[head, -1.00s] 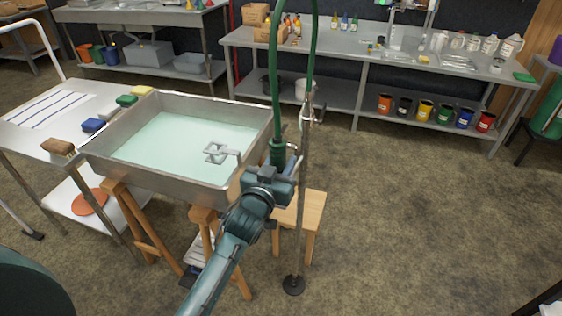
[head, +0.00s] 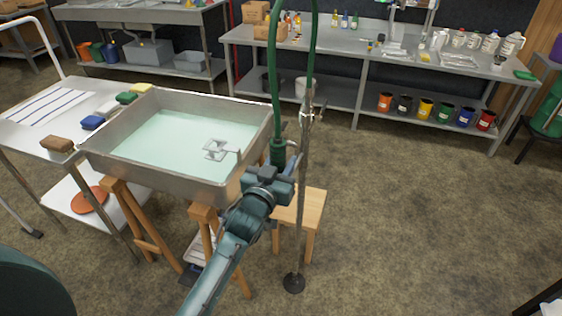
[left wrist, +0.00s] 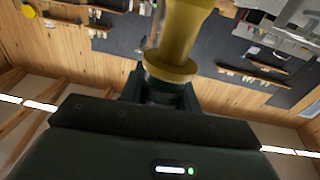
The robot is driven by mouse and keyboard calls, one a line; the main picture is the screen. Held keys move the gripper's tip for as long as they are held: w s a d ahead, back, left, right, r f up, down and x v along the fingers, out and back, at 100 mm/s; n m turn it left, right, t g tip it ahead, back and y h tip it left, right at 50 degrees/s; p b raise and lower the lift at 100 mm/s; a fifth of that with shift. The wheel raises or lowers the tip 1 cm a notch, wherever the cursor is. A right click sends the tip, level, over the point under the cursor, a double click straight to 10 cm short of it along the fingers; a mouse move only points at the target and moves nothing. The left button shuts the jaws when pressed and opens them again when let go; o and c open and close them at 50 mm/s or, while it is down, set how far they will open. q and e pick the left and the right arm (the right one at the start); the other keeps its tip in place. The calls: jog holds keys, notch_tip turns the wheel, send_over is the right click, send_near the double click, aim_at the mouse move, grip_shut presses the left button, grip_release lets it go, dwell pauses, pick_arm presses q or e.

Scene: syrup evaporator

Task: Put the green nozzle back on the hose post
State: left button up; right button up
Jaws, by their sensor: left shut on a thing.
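The green nozzle (head: 278,152) hangs at the lower end of the green hose (head: 275,85) in the head view. My left gripper (head: 283,170) is shut on it, just left of the hose post. In the left wrist view a yellow, brass-like piece (left wrist: 172,55) rises from between the fingers. The hose post (head: 302,215) is a thin metal pole on a round dark base (head: 293,283), with a small metal fitting (head: 317,104) near its upper part. The gap between nozzle and post is small; I cannot tell whether they touch. My right gripper is not in view.
A steel pan (head: 260,165) of pale green liquid stands left of the post on wooden legs. A wooden stool (head: 313,208) is behind the post. A white table (head: 35,125) with coloured blocks is at left. A long bench (head: 400,70) runs behind.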

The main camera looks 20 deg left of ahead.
pick_arm(q)
jog(key=shift+f, duration=0.3)
dwell(0.4)
jog(key=shift+f+b, duration=0.3)
jog(key=shift+b, duration=0.05)
jog(key=shift+f, duration=0.55)
dwell(0.4)
jog(key=shift+b, duration=0.3)
jog(key=shift+f+b, duration=0.5)
jog(key=shift+f, duration=0.25)
jog(key=shift+f, duration=0.1)
jog(key=o, duration=1.2)
jog(key=shift+f, duration=0.15)
